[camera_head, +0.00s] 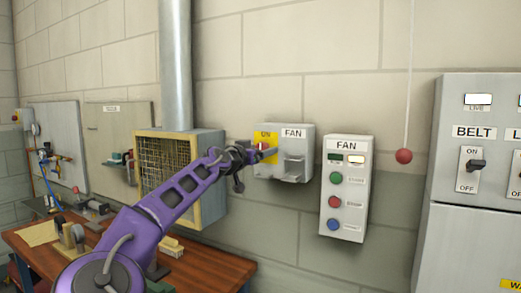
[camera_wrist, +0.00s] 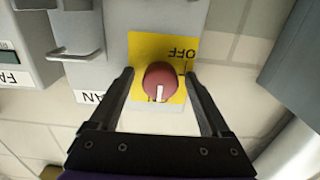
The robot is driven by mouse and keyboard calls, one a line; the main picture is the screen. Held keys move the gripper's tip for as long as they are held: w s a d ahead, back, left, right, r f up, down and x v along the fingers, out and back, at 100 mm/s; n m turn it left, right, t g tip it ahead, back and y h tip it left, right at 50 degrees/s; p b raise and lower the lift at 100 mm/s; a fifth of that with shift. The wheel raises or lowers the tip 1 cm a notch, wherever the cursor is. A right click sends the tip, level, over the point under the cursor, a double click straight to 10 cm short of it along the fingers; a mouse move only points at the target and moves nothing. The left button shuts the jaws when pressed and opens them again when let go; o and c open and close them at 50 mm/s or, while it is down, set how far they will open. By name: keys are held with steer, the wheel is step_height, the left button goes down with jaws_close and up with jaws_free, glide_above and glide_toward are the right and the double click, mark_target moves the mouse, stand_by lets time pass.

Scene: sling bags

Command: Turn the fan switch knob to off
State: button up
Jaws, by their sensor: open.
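The fan switch knob (camera_wrist: 160,80) is round and red with a white pointer line. It sits on a yellow plate (camera_wrist: 150,48) on the grey FAN switch box (camera_head: 295,142). In the upside-down wrist view the pointer aims to the bottom of the picture, away from the OFF label (camera_wrist: 182,54). In the head view an ON label (camera_head: 265,134) shows at the top of the plate. My gripper (camera_wrist: 159,73) is open, its fingers on either side of the knob with gaps visible. In the head view my gripper (camera_head: 262,153) partly covers the knob.
A second FAN panel (camera_head: 345,190) with green, red and blue buttons is right of the box. A red ball (camera_head: 403,156) hangs on a cord. A grey BELT cabinet (camera_head: 474,140) stands far right. A wire-mesh box (camera_head: 180,165) and wooden bench (camera_head: 225,262) are left and below.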

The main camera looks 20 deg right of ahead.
jaws_close()
stand_by(0.4)
steer(key=shift+n+b, duration=0.3)
steer(key=shift+n, duration=0.1)
steer(key=n+b, duration=0.1)
steer(key=n, duration=0.3)
steer(key=shift+f+b, duration=0.1)
steer(key=shift+b, duration=0.25)
steer(key=n+b, duration=0.1)
steer(key=n, duration=0.3)
steer(key=n+b, duration=0.1)
steer(key=n, duration=0.4)
steer(key=shift+n, duration=2)
